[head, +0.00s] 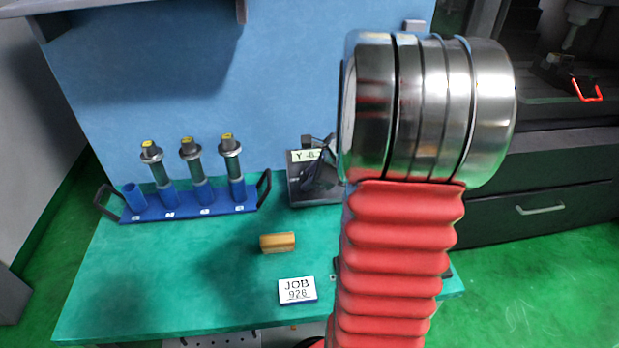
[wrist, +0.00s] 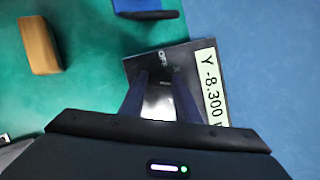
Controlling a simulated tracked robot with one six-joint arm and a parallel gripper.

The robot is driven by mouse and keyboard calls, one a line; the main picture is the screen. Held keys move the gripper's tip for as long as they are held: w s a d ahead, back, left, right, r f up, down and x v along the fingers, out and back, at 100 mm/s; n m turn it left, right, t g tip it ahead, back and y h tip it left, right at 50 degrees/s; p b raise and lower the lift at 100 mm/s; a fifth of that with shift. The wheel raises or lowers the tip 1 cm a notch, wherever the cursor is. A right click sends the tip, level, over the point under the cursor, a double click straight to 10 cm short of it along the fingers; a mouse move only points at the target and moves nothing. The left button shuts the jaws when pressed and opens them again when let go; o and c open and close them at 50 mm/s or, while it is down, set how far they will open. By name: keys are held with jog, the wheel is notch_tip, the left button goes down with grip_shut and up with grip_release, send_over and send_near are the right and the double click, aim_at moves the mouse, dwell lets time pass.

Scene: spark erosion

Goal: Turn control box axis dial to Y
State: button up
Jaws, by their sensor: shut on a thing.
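The control box (head: 299,178) stands at the back of the green bench, partly hidden behind my arm. My gripper (head: 318,180) is at the box front, seen small and dark in the head view. In the wrist view its two fingers (wrist: 160,88) are closed around the axis dial, which is mostly hidden; only a pale grey patch shows between them. I cannot read where the dial points.
A blue rack (head: 185,209) with several electrode holders stands to the left. A tan block (head: 278,242) and a JOB 926 plate (head: 297,290) lie on the bench (head: 150,290) in front. A blue wall panel rises behind. A machine with a drawer (head: 540,208) stands right.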

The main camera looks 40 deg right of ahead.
jog(key=shift+w+r, duration=0.1)
jog(key=shift+r, duration=0.05)
jog(key=o, duration=1)
jog(key=shift+o, duration=0.2)
jog(key=v, duration=1.3)
jog(key=shift+s+r, duration=0.2)
jog(key=shift+s, duration=0.05)
